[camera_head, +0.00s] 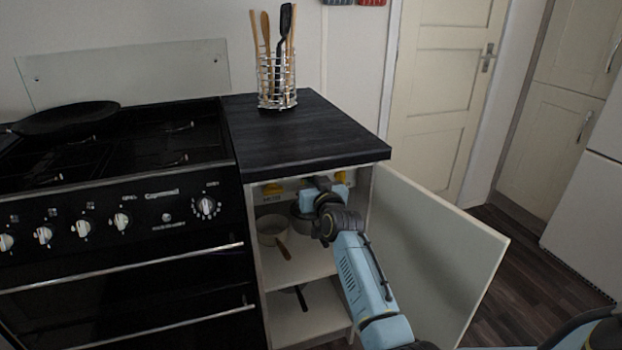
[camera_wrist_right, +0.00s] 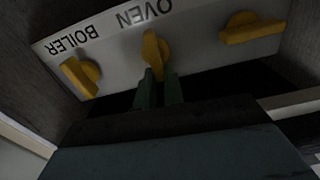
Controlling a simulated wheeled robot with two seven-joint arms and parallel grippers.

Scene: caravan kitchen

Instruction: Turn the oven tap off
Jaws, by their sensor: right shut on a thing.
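The oven tap (camera_wrist_right: 152,50) is a yellow knob in the middle of a pale panel (camera_wrist_right: 195,38) in the right wrist view, by the word OVEN. Its handle stands nearly upright in that picture. My right gripper (camera_wrist_right: 160,88) is shut on the lower end of this handle, a dark green finger on each side. In the head view my right arm reaches into the open cupboard (camera_head: 297,268), and its wrist hides the oven tap and the fingertips. My left gripper is in neither view.
A boiler tap (camera_wrist_right: 80,77) and another yellow tap (camera_wrist_right: 252,28) flank the oven tap. The worktop (camera_head: 310,130) lies above my wrist. The open cupboard door (camera_head: 430,240) stands right of my arm. Pans (camera_head: 272,232) sit on the shelf below.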

